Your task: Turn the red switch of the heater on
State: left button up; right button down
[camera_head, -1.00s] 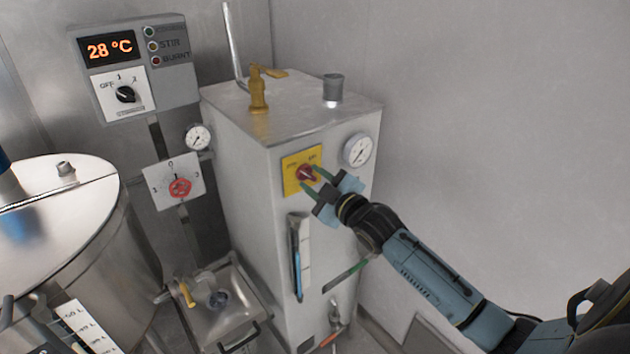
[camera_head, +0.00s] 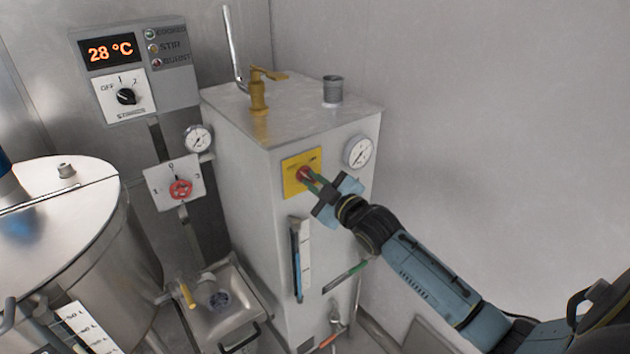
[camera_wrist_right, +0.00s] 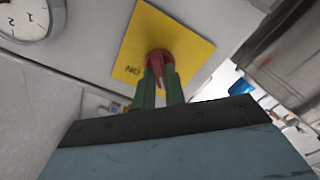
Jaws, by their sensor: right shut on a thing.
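The heater is a tall pale-grey box (camera_head: 262,215) in the middle of the head view. Its red switch (camera_head: 303,174) sits on a yellow plate (camera_head: 291,185) on the front face. My right gripper (camera_head: 309,178) is at the plate with its green fingers shut on the red switch. In the right wrist view the fingers (camera_wrist_right: 160,85) close on both sides of the red switch (camera_wrist_right: 158,58), against the yellow plate (camera_wrist_right: 180,28) with "NO" lettering upside down. The fingers cover part of the switch. My left gripper is not in view.
A round gauge (camera_head: 358,151) is right of the plate, and a yellow valve (camera_head: 258,92) stands on the heater top. A control box (camera_head: 136,65) reads 28 °C. A steel vessel (camera_head: 75,225) fills the left. A bare wall (camera_head: 490,130) is at the right.

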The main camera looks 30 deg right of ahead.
jog(key=m+p, duration=0.4)
jog(key=shift+r+m, duration=0.2)
jog(key=shift+m, duration=0.2)
jog(key=m+p, duration=0.2)
jog(key=m, duration=0.2)
jog(key=m+p, duration=0.1)
jog(key=m, duration=0.3)
jog(key=shift+d+f, duration=0.1)
jog(key=shift+f, duration=0.05)
jog(key=shift+m+p, duration=0.3)
jog(key=shift+m, duration=1.9)
jog(key=c, duration=1.5)
grip_release()
jog(key=shift+o, duration=0.2)
jog(key=s+d, duration=0.1)
jog(key=s, duration=1.2)
jog(key=shift+s, duration=0.15)
